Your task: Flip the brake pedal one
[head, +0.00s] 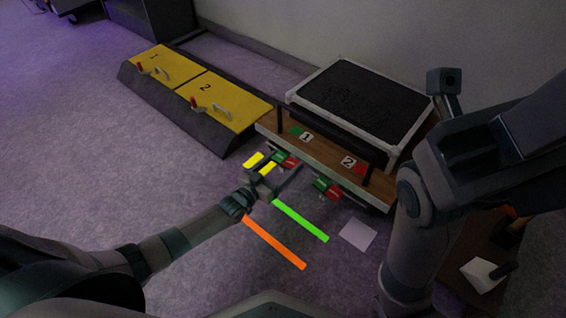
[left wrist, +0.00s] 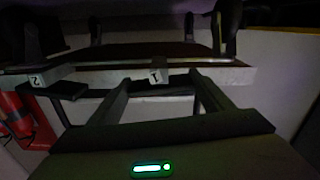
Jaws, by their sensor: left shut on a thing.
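A cart with a wooden board (head: 330,160) carries number tags 1 (head: 306,137) and 2 (head: 348,162). Below its front edge, brake pedal one (head: 290,161) shows as a small red and green part under tag 1. A second red and green pedal (head: 327,188) sits under tag 2. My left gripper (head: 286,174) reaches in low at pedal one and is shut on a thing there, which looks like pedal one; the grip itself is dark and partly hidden. In the left wrist view, its two fingers (left wrist: 160,84) stand apart below tag 1 (left wrist: 155,76). My right gripper is not visible.
Yellow panels (head: 205,95) marked 1 and 2 lie at the upper left. Orange (head: 275,242) and green (head: 300,220) strips and a pale square (head: 357,234) mark the floor. My right arm covers the right side. The floor at left is clear.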

